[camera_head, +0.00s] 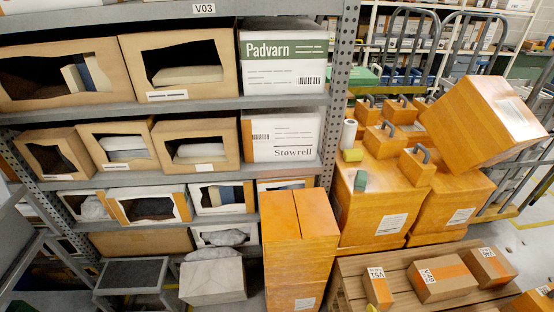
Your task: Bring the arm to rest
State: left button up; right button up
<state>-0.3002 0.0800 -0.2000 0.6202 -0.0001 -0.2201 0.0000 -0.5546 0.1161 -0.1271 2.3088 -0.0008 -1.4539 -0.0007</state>
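Neither of my arms and neither gripper shows in the head view. I cannot see whether the grippers are open or shut, or whether they hold anything.
A metal rack (340,110) with boxes fills the left and middle. Orange boxes (300,240) stand beside it, and a large one (487,122) sits tilted on a stack. Small parcels (440,279) lie on a slatted wooden table (345,270) in front. A grey step (133,273) stands lower left.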

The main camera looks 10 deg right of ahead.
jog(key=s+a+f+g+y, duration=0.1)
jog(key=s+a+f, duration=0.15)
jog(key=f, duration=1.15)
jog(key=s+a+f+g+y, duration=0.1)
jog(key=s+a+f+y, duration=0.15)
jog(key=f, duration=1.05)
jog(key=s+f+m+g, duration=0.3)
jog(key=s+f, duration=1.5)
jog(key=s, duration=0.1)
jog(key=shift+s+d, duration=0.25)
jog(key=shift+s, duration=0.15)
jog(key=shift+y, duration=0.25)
